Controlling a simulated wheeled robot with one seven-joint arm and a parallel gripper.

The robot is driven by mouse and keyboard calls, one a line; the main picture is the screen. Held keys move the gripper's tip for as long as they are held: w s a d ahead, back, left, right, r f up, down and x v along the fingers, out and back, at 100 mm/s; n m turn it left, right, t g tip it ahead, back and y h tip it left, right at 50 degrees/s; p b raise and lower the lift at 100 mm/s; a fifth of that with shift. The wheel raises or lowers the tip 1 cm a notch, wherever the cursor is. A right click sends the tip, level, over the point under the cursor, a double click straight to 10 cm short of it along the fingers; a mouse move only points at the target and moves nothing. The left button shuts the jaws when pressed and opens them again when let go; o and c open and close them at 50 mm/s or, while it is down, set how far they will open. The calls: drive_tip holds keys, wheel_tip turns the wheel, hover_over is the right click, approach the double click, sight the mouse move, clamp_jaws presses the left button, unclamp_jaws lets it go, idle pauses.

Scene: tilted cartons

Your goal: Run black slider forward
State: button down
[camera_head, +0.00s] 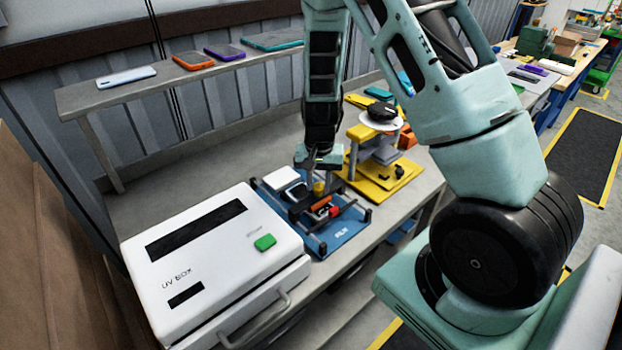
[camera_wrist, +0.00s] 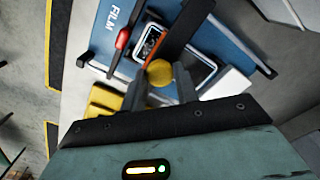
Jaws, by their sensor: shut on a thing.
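The blue film station (camera_head: 322,244), marked FILM, lies on the bench, and it also shows in the wrist view (camera_wrist: 112,22). The black slider (camera_wrist: 184,28) is a dark bar crossing the station above a phone (camera_wrist: 151,40). A round yellow knob (camera_wrist: 160,72) sits at the slider's near end. My gripper (camera_wrist: 161,84) has its fingers on either side of this knob and is shut on it. In the head view my gripper (camera_head: 318,160) points down over the station's back part. The fingertips' contact is small and partly hidden there.
A white UV box (camera_head: 215,255) with a green button stands left of the station. A yellow stand (camera_head: 385,180) stands close on the right. A red part (camera_head: 335,211) sits on the station. Several phones (camera_head: 193,61) lie on the shelf behind. The bench front edge is near.

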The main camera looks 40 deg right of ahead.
drive_tip(key=shift+s, duration=1)
drive_tip(key=shift+d, duration=0.1)
drive_tip(key=c, duration=1.1)
unclamp_jaws()
drive_tip(key=shift+o, duration=0.2)
drive_tip(key=shift+r, duration=0.15)
wheel_tip(320, 180, up, 17)
drive_tip(key=b, duration=0.1)
drive_tip(key=shift+b, duration=0.35)
drive_tip(key=shift+r, duration=0.1)
